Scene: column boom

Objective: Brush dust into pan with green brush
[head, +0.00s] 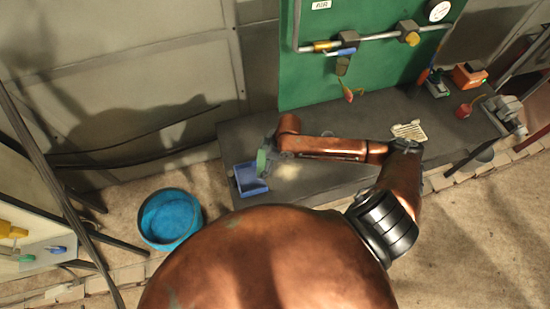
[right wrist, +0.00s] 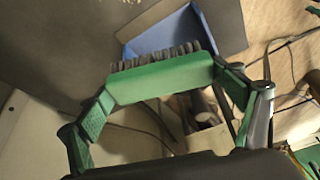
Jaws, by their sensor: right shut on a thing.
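The green brush (head: 262,161) stands out at the end of my right arm in the head view, beside the blue pan (head: 249,181). My right gripper (right wrist: 165,90) is shut on the green brush (right wrist: 160,76), with a finger at each end of its block. Its dark bristles point toward the blue pan (right wrist: 155,37) in the right wrist view. I cannot tell whether the bristles touch the pan. A pale dust patch (head: 287,172) lies on the dark bench (head: 325,190), just right of the pan. My left gripper is not in view.
A blue bucket (head: 170,218) stands on the floor left of the bench. A pale slotted plate (head: 409,131), an orange box (head: 468,75) and a vise (head: 503,113) are on the bench's right part. A green panel (head: 362,75) with pipes rises behind.

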